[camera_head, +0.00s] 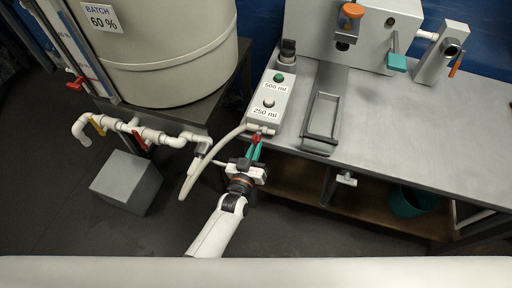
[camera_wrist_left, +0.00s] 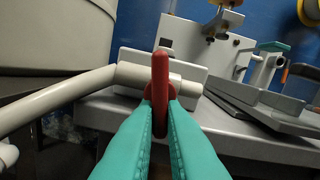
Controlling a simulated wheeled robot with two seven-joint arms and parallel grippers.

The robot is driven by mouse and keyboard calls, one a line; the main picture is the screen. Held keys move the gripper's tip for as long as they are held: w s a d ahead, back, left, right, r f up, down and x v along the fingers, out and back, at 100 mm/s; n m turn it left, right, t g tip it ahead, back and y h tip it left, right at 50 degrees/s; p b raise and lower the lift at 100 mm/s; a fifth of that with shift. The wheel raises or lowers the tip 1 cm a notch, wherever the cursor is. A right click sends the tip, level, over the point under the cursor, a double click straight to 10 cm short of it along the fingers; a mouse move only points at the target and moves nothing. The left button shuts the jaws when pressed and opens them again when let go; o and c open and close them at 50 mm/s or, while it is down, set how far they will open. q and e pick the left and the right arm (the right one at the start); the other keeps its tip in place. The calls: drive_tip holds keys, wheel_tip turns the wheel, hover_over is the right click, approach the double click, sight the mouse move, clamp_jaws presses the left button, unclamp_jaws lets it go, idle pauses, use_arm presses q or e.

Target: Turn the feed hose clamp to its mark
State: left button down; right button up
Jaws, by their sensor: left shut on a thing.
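The feed hose clamp has a red handle (camera_wrist_left: 160,78); in the head view it shows as a small red spot (camera_head: 256,138) at the near end of the dosing box. The cream feed hose (camera_wrist_left: 65,98) runs from the left to a pale fitting beside the red handle. My left gripper (camera_head: 256,150), with teal fingers, is shut on the red handle, which stands upright between the fingertips in the left wrist view (camera_wrist_left: 160,108). I cannot make out a mark. My right gripper is not in view.
The grey box with 500 ml and 250 ml labels (camera_head: 281,90) stands on the steel bench (camera_head: 400,135). A metal tray (camera_head: 322,115) lies right of it. A large tank (camera_head: 155,55) and white pipes with valves (camera_head: 150,133) are at left.

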use_arm(q)
drive_tip(key=shift+f+m, duration=0.1)
drive_tip(key=shift+m, duration=0.5)
drive_tip(key=c, duration=1.5)
unclamp_jaws()
drive_tip(key=v, duration=1.2)
